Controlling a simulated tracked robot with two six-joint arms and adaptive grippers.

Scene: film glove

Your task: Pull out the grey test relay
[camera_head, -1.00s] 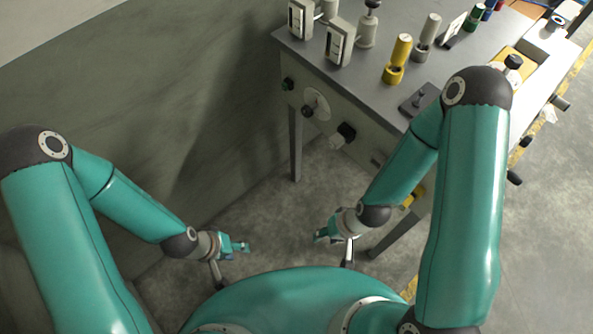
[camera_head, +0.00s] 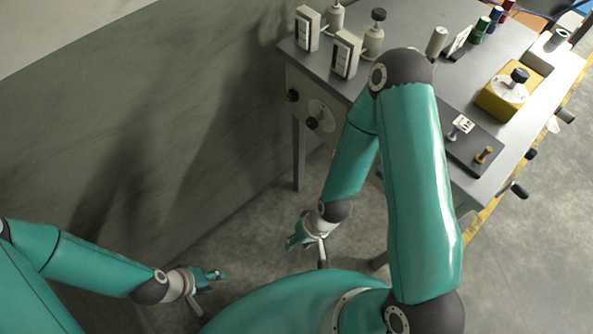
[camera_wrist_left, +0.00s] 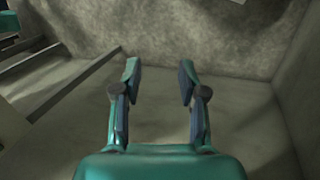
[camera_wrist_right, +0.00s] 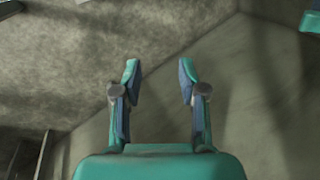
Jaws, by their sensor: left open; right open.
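A small light grey block (camera_head: 461,124) stands on a dark plate (camera_head: 463,147) on the workbench, right of my right arm. It may be the grey test relay, but it is too small to be sure. My left gripper (camera_head: 218,275) is low over the floor at the lower left, open and empty in the left wrist view (camera_wrist_left: 160,82). My right gripper (camera_head: 291,243) is low in front of the bench, well below its top, open and empty in the right wrist view (camera_wrist_right: 160,82). My right arm hides part of the bench top.
A yellow box (camera_head: 507,95) with a black knob, two grey boxes (camera_head: 346,53) and several cylinders stand on the bench (camera_head: 505,150). Knobs stick out from its sides. A wall (camera_head: 170,100) rises at the left.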

